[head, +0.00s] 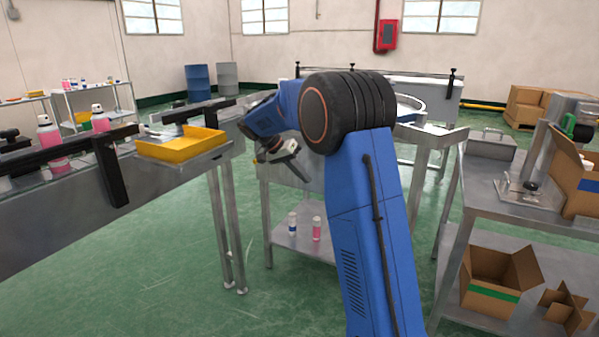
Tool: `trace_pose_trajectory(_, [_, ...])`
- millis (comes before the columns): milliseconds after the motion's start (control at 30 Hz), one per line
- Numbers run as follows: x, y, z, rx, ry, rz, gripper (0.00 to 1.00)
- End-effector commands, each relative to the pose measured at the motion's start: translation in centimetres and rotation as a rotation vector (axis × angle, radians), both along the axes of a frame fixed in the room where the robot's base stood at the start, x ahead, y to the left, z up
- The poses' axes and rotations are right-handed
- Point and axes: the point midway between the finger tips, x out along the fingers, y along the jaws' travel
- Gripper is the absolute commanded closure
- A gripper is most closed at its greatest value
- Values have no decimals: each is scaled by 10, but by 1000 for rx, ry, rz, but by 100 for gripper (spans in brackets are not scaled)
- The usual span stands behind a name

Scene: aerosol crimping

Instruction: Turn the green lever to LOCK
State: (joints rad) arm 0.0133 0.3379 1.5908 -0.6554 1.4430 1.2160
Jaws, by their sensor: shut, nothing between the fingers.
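A small green part (568,123) shows on the grey machine at the far right, above the steel table and beside an open cardboard box. It may be the green lever; it is too small and too partly covered to tell its position, and no LOCK marking is readable. My gripper (297,168) hangs at the end of my blue arm, left of the picture's middle, pointing down and to the right.
A yellow tray (182,145) lies at the end of the left conveyor (60,210). A low shelf (285,240) bears two small cans. The right steel table (530,205) holds a metal box, a small fixture and the cardboard box (580,180). Green floor is open at the lower left.

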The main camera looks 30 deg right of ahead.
Motion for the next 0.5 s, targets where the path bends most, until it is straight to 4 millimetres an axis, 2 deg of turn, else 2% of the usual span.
trace_pose_trajectory(267, [-9,-29,-39,1,2,-2,100])
trace_pose_trajectory(500, [-33,-47,-35,1,-1,0,100])
